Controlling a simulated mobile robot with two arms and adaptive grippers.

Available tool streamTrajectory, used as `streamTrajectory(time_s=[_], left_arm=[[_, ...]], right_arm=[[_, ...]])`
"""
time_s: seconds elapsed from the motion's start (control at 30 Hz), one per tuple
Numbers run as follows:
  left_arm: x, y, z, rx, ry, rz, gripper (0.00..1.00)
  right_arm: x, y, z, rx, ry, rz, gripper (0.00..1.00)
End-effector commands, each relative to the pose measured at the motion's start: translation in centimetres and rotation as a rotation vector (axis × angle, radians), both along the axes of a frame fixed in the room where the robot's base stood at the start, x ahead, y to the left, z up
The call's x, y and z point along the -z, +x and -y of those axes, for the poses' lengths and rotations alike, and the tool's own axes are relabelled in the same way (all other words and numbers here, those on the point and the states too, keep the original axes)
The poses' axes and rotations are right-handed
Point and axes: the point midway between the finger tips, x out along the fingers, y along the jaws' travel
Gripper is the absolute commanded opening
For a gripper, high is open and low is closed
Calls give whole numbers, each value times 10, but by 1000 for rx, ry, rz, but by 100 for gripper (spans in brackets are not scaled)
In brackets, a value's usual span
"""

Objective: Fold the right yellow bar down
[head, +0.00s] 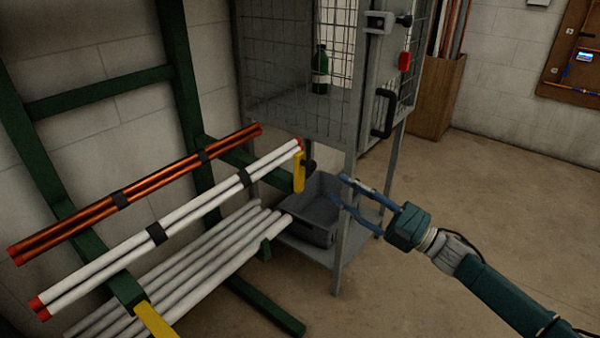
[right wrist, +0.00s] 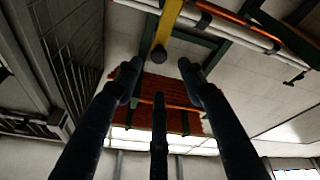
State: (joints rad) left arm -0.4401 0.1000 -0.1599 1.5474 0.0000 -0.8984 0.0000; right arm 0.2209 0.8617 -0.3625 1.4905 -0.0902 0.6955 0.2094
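The right yellow bar (head: 299,172) stands upright at the end of a green rack arm, beside the end of the white pipes. A dark round knob (right wrist: 160,54) shows at the end of the yellow bar (right wrist: 168,22) in the right wrist view. My right gripper (head: 338,187) is open and empty, to the right of the bar and apart from it in the head view. In the right wrist view its spread fingers (right wrist: 160,72) point toward the bar and knob, with nothing between them. My left gripper is not in view.
Red-brown pipes (head: 140,193) and white pipes (head: 195,212) lie strapped on the green rack (head: 180,90). A grey bin (head: 315,225) sits on the lower shelf of the grey mesh cabinet (head: 345,150). Another yellow bar (head: 155,320) shows bottom left. Floor at right is clear.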

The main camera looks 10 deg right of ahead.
Motion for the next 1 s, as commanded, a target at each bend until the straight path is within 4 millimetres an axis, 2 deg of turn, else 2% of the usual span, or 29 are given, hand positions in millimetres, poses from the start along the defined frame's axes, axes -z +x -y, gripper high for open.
streamTrajectory(time_s=[0.53,0.7,1.0], left_arm=[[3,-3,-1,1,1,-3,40],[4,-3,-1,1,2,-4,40],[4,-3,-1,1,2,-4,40]], right_arm=[[-27,64,-59,2,4,0,40],[-29,73,-66,4,2,-1,40],[-29,74,-68,5,1,-2,40]])
